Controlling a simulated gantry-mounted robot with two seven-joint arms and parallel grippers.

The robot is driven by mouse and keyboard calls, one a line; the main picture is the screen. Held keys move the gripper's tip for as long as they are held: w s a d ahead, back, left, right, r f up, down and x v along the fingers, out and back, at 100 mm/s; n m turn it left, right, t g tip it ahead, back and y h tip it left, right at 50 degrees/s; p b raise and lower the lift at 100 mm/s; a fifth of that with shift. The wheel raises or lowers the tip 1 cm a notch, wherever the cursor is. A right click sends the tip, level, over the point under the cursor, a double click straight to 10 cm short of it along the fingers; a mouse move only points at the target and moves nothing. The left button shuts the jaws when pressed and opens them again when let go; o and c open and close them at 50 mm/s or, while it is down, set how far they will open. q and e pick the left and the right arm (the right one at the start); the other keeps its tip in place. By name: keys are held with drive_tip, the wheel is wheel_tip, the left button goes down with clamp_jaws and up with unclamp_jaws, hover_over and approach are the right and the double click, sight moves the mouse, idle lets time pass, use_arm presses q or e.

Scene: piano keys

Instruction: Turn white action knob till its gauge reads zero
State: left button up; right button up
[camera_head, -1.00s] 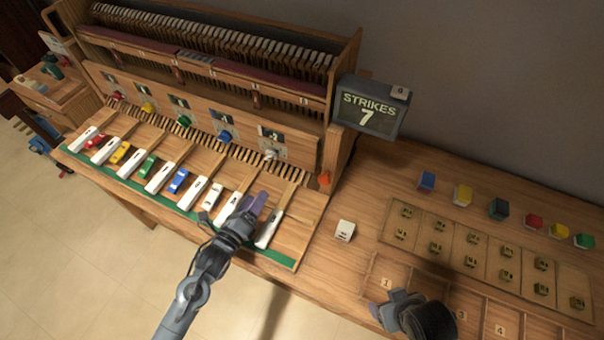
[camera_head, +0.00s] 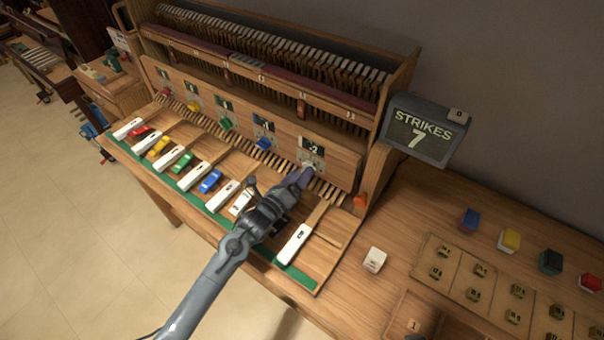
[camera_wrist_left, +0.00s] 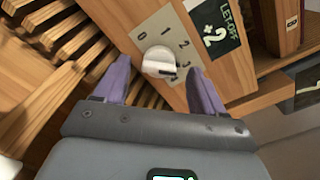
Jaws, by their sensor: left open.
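The white knob (camera_wrist_left: 159,62) sits on a pale dial plate with printed numbers, on the wooden panel. In the head view the knob (camera_head: 309,166) is partly hidden by my left gripper (camera_head: 302,176). In the left wrist view my left gripper (camera_wrist_left: 158,72) is open, with one purple finger on each side of the knob. I cannot tell whether the fingers touch it. The black gauge card (camera_wrist_left: 215,35) beside the dial reads +2 under the word LET-OFF. My right gripper is not in view.
Red, yellow, green and blue knobs (camera_head: 263,143) line the same panel to the left. White keys (camera_head: 293,244) lie below, under my left arm. A white block (camera_head: 375,260) sits on the bench.

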use_arm(q)
drive_tip(key=shift+x, duration=0.85)
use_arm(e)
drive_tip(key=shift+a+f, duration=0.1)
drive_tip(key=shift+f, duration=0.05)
use_arm(q)
drive_tip(key=c, duration=1.1)
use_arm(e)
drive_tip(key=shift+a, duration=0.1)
use_arm(q)
drive_tip(key=shift+o, duration=0.2)
drive_tip(key=shift+n, duration=0.3)
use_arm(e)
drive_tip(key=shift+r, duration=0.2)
use_arm(q)
drive_tip(key=n, duration=0.8)
drive_tip(key=shift+a+f+p, duration=0.1)
drive_tip(key=shift+p, duration=0.3)
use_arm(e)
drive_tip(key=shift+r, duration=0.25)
